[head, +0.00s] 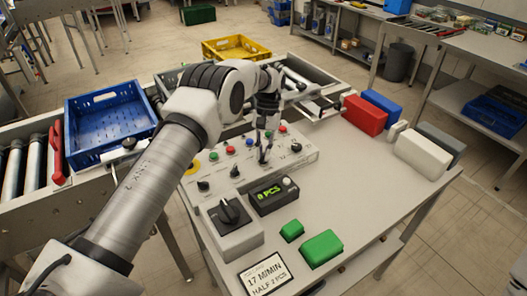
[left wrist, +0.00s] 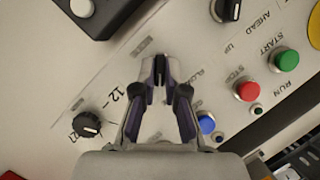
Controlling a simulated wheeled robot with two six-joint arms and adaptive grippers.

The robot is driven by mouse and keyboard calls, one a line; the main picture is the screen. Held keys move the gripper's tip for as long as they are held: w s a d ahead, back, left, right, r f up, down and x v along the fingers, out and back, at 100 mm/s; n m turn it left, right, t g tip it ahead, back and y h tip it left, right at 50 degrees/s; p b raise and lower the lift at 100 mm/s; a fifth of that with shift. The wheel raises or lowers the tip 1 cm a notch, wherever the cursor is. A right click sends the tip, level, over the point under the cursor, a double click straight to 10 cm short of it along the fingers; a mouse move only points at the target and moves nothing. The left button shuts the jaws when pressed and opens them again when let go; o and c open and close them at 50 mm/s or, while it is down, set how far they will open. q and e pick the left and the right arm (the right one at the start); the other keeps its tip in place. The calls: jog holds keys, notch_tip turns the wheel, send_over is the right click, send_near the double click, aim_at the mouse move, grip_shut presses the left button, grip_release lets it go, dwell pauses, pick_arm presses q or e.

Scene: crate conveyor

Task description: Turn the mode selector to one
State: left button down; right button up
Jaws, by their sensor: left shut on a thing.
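The control panel (head: 215,158) stands on the table with several knobs and coloured buttons. My left gripper (head: 263,160) reaches down onto it between two black knobs. In the left wrist view its fingers (left wrist: 160,62) are closed together on a small dark knob, mostly hidden by the fingertips. I cannot read that knob's pointer or its label. A black knob (left wrist: 89,124) with number marks beside it sits apart from the fingers, lower left. Another black knob (left wrist: 228,8) near "UP" is at the upper edge. My right gripper is not in view.
Red (head: 364,115) and white blocks (head: 422,154) stand right. A blue crate (head: 108,118) is left.

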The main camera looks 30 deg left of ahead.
pick_arm(q)
jog(key=shift+s+f, duration=0.1)
jog(key=shift+f, duration=0.05)
jog(key=c, duration=1.2)
grip_release()
jog(key=v, duration=0.5)
jog(key=shift+w+r, duration=0.3)
jog(key=shift+v, duration=0.95)
jog(key=shift+s, duration=0.1)
